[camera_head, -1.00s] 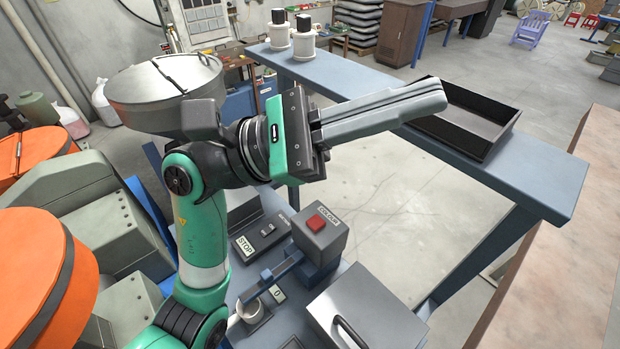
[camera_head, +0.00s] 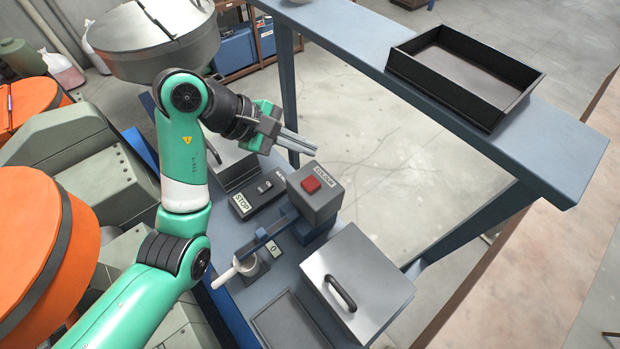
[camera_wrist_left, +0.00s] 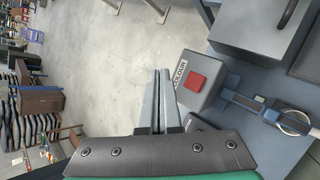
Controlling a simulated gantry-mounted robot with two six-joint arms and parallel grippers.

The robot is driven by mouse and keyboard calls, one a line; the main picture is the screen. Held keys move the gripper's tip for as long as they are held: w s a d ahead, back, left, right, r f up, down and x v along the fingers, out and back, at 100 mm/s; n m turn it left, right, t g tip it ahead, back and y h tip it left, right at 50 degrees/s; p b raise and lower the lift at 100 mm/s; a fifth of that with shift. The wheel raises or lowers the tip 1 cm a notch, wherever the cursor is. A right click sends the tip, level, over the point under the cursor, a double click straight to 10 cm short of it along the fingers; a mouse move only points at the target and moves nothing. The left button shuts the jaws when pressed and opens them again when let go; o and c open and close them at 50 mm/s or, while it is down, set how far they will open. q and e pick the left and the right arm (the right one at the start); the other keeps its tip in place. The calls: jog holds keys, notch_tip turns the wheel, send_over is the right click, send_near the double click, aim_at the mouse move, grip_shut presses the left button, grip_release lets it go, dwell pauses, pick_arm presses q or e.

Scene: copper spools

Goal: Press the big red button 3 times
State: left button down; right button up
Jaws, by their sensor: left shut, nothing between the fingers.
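The red button (camera_head: 311,184) sits on top of a grey box labelled COLOUR (camera_head: 318,202) on the blue-grey bench. It also shows in the left wrist view (camera_wrist_left: 195,82), just right of the fingertips. My left gripper (camera_head: 314,151) is shut and empty. In the head view its fingertips are above and behind the button in the picture, apart from it. In the left wrist view the shut fingers (camera_wrist_left: 162,72) point past the box's left side. My right gripper is not in view.
A STOP switch panel (camera_head: 256,195) is left of the button box. A black tray (camera_head: 465,75) rests on the raised shelf (camera_head: 555,160). Open floor lies behind the button.

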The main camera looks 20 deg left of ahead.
pick_arm(q)
send_over(306, 183)
notch_tip(306, 183, down, 4)
jog(key=shift+a+f, duration=0.1)
notch_tip(306, 183, down, 3)
jog(key=b, duration=0.2)
jog(key=shift+b, duration=0.3)
jog(key=shift+f+b, duration=0.55)
jog(key=shift+f, duration=0.25)
jog(key=shift+f, duration=0.1)
dwell(1.1)
jog(key=shift+f, duration=0.3)
